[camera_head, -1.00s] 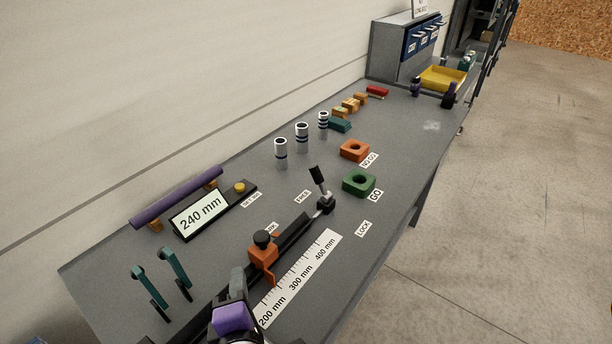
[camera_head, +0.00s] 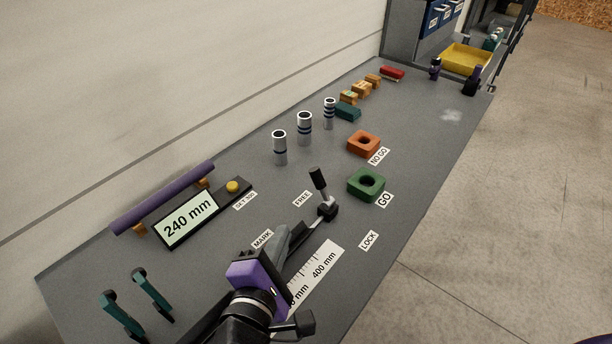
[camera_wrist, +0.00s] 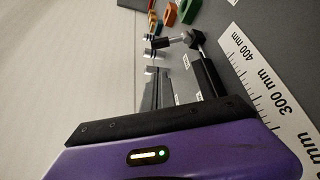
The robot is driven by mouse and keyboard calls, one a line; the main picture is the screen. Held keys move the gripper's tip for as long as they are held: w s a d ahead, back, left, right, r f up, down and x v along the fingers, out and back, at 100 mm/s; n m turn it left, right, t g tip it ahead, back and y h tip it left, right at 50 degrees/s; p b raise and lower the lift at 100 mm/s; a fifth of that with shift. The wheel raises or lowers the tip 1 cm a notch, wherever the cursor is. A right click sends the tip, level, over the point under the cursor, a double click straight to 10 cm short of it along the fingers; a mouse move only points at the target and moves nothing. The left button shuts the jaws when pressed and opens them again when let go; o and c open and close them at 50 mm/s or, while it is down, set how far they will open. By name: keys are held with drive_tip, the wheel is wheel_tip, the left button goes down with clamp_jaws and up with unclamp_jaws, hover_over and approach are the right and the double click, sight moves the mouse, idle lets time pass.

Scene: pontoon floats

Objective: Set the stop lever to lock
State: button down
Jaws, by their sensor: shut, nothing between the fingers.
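The stop lever (camera_head: 318,180) has a black grip on a metal stem and a black pivot block at the far end of the dark rail. It leans toward the FREE label (camera_head: 302,198), away from the LOCK label (camera_head: 369,240). In the wrist view the lever (camera_wrist: 171,41) shows at the top, ahead of my gripper. My purple gripper (camera_head: 262,278) is over the near part of the rail, short of the lever and not touching it. Its fingers look closed and empty. It hides the orange slide stop and part of the scale (camera_head: 324,270).
A green GO block (camera_head: 366,184) and an orange NO GO block (camera_head: 363,143) lie beyond the lever. Several striped cylinders (camera_head: 304,128) stand behind. A 240 mm display (camera_head: 189,218) is at left. The bench right of the LOCK label is clear.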

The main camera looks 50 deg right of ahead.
sight(321, 186)
drive_tip(key=shift+d, duration=0.1)
drive_tip(key=p+x, duration=0.2)
drive_tip(key=x, duration=1.8)
drive_tip(key=shift+w, duration=0.1)
drive_tip(key=shift+b, duration=0.3)
